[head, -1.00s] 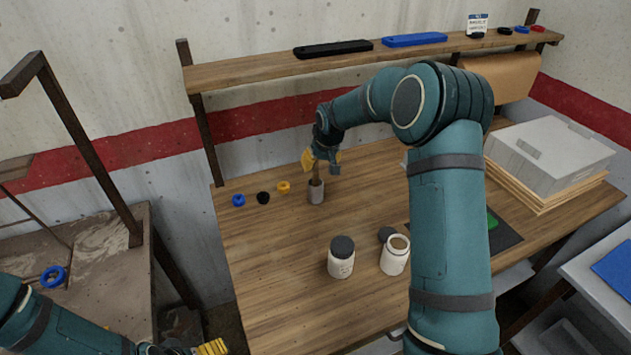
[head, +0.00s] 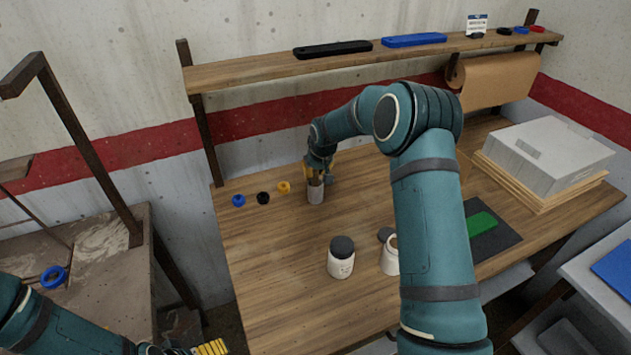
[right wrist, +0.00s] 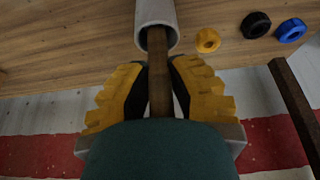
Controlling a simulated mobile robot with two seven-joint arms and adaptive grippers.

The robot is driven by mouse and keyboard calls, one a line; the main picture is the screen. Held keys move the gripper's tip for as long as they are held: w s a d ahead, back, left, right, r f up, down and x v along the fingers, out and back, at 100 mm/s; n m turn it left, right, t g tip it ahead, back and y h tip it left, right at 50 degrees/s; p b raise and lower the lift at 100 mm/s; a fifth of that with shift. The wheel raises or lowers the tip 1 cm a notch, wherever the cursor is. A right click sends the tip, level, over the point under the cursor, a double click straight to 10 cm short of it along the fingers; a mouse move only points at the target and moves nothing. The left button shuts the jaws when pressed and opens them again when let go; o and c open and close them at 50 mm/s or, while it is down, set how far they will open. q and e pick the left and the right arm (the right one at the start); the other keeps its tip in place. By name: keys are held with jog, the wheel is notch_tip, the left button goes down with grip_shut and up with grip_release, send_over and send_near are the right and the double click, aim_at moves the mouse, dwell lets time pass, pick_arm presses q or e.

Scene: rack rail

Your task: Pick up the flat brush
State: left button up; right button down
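The flat brush shows as a brown wooden handle (right wrist: 160,62) standing in a pale grey cup (head: 315,194). Its lower end is hidden inside the cup. The cup also shows at the top of the right wrist view (right wrist: 155,14). My right gripper (head: 317,174) is just above the cup, pointing down. In the right wrist view its yellow and black fingers (right wrist: 159,72) are drawn in on both sides of the handle and look shut on it. My left gripper (head: 212,348) is at the bottom left, away from the workbench; its fingers are only partly visible.
Blue, black and yellow rings (head: 263,198) lie left of the cup. A dark-lidded jar (head: 341,258) and an open white jar (head: 389,260), partly behind my right arm, stand nearer. A shelf (head: 260,72) runs above the workbench. The bench (head: 270,270) is clear at front left.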

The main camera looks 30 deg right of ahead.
dwell(0.3)
notch_tip(320, 180, up, 10)
dwell(0.5)
dwell(1.5)
